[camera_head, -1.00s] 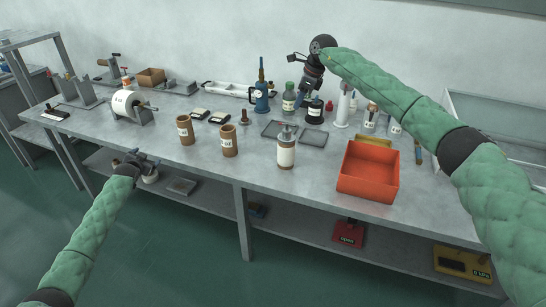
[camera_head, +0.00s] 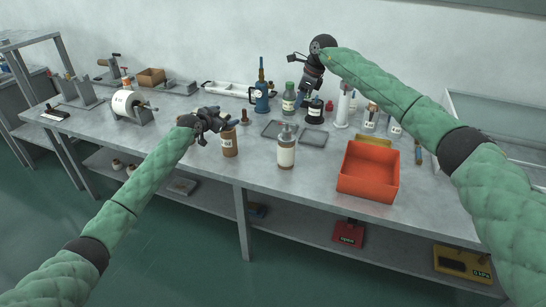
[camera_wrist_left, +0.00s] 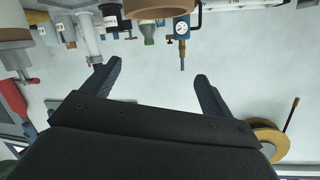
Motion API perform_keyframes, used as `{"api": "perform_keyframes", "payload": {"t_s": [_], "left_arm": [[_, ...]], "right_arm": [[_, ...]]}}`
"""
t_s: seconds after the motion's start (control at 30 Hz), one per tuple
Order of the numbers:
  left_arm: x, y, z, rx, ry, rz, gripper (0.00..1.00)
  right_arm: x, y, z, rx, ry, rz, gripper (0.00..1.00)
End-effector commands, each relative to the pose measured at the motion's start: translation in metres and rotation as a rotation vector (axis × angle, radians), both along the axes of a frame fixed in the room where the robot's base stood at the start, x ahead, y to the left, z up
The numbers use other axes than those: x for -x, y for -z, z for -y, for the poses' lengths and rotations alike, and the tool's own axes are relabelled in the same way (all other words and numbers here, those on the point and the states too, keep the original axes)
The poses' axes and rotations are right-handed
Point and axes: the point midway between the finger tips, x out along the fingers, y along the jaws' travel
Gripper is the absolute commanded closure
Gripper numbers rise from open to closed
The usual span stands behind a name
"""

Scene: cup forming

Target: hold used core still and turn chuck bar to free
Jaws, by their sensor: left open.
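A white roll (camera_head: 124,103) sits on a grey stand at the table's left, with a thin dark-ended bar (camera_head: 150,107) sticking out of its right side. In the left wrist view a tan ring-shaped end (camera_wrist_left: 270,142) shows at lower right, with a thin bar (camera_wrist_left: 292,113) beside it. I cannot tell the used core apart for certain. My left gripper (camera_head: 222,119) is open and empty, above the table right of the roll; its fingers also show in the left wrist view (camera_wrist_left: 152,86). My right gripper (camera_head: 308,82) points down near the back bottles; its jaws are unclear.
A brown cup (camera_head: 230,146) stands just below my left gripper. Dark trays (camera_head: 313,136) lie mid-table. Bare table shows at front left.

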Motion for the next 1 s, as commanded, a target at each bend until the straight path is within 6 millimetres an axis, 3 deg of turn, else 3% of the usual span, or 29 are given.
{"api": "perform_keyframes", "payload": {"t_s": [0.03,0.2,0.4,0.53,0.7,1.0], "left_arm": [[0.005,0.003,0.025,0.011,0.033,-0.016,0.14],[0.031,0.029,0.097,0.061,0.13,-0.093,0.14],[0.068,0.077,0.159,0.119,0.199,-0.2,0.14],[0.086,0.099,0.183,0.145,0.223,-0.25,0.14],[0.098,0.112,0.198,0.163,0.238,-0.281,0.14],[0.082,0.125,0.22,0.166,0.24,-0.288,0.14]], "right_arm": [[0.0,0.0,0.0,0.0,0.0,0.0,0.64],[0.0,0.0,0.0,0.0,0.0,0.0,0.64],[0.0,0.0,0.0,0.0,0.0,0.0,0.64],[0.0,0.0,0.0,0.0,0.0,0.0,0.64],[0.0,0.0,0.0,0.0,0.0,0.0,0.64],[0.0,0.0,0.0,0.0,0.0,0.0,0.64]]}}
